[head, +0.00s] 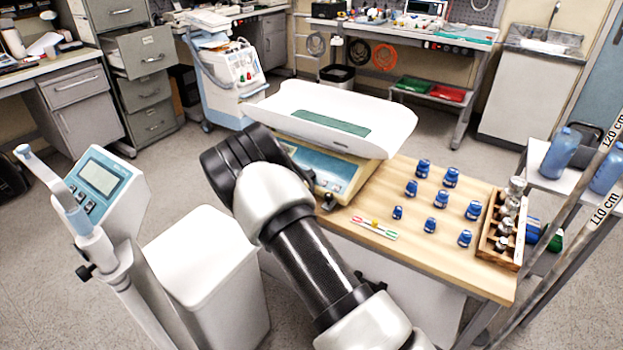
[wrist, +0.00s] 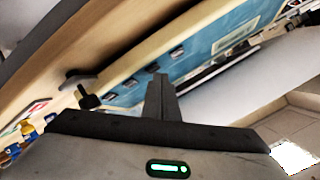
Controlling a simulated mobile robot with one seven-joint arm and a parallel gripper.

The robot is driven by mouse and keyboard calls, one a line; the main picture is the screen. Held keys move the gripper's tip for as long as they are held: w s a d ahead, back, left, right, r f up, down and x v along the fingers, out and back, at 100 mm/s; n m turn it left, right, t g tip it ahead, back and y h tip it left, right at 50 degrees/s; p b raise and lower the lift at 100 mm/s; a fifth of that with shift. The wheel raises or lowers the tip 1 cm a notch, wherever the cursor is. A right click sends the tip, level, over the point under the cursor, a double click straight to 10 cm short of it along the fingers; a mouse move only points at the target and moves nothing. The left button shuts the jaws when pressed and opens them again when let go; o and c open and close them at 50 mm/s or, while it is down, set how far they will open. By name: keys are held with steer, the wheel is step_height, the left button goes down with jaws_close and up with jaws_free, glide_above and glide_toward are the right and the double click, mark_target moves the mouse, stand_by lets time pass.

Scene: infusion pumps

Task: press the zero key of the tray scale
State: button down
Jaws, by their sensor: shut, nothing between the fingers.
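The tray scale has a white tray (head: 390,122) on top and a beige base with a blue front panel (head: 342,165). My arm covers the left part of this panel in the head view, and my gripper is hidden there. In the wrist view the blue panel (wrist: 122,98) runs diagonally behind my gripper (wrist: 158,80). A grey display (wrist: 236,36) and several small dark keys (wrist: 197,53) show on it. The fingers are shut and empty, with their tips over or close to the panel. I cannot tell which key is zero, or whether the tips touch.
The scale stands on a wooden table (head: 420,255). A black knob (wrist: 88,98) sticks out near the scale's front edge. A white column scale (head: 100,180) stands at left.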

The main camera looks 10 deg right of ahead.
steer(key=shift+d+f, duration=0.1)
steer(key=shift+f, duration=0.15)
stand_by(0.5)
steer(key=shift+s+a+r, duration=0.15)
steer(key=shift+a+r, duration=0.05)
steer(key=shift+r, duration=0.5)
steer(key=shift+s+a+r+p, duration=0.25)
steer(key=shift+r+p, duration=0.35)
steer(key=shift+r, duration=0.15)
steer(key=shift+s+a+r+p, duration=0.25)
steer(key=shift+r+p, duration=0.35)
steer(key=shift+r, duration=0.2)
steer(key=shift+s+a+r+p, duration=0.15)
steer(key=shift+s+r+p, duration=0.1)
steer(key=shift+r+p, duration=0.45)
steer(key=shift+r, duration=0.1)
